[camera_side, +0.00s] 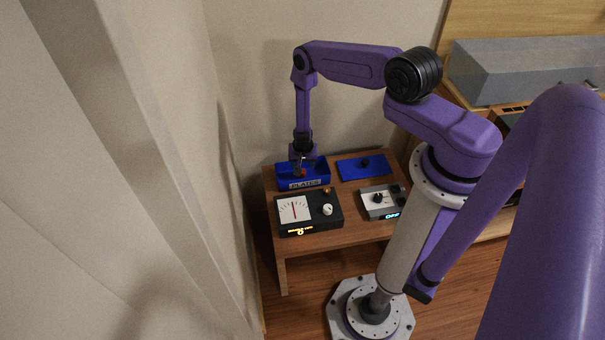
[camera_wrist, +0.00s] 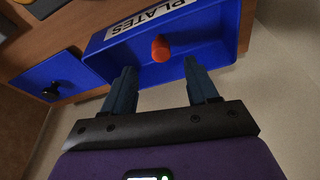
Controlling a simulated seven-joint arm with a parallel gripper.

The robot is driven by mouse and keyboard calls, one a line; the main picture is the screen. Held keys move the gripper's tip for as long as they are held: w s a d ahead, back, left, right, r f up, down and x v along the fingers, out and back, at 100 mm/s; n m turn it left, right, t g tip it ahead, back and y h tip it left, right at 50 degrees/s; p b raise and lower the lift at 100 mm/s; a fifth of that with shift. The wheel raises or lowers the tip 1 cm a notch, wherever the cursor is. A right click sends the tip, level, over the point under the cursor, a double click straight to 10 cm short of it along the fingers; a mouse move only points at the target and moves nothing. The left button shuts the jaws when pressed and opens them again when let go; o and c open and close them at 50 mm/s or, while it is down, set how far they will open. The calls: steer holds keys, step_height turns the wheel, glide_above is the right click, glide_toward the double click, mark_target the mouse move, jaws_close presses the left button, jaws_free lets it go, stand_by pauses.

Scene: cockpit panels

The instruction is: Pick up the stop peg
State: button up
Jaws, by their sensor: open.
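A short red-orange peg (camera_wrist: 160,48), which I take for the stop peg, is in the blue tray (camera_wrist: 205,52) labelled PLATES. In the wrist view my gripper (camera_wrist: 160,70) is open, with one finger on each side below the peg in the picture. Nothing is between the fingers. I cannot tell how far above the peg the fingertips are.
A blue panel with a black knob (camera_side: 365,162) lies right of the tray. A black meter box (camera_side: 309,212) and a grey box with black knobs (camera_side: 381,202) stand nearer the front. The wooden table (camera_side: 345,233) has bare room at its front. A wall rises close behind.

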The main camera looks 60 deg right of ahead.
steer(key=shift+x, duration=2.6)
steer(key=shift+w+d, duration=0.1)
steer(key=shift+w, duration=0.05)
jaws_close()
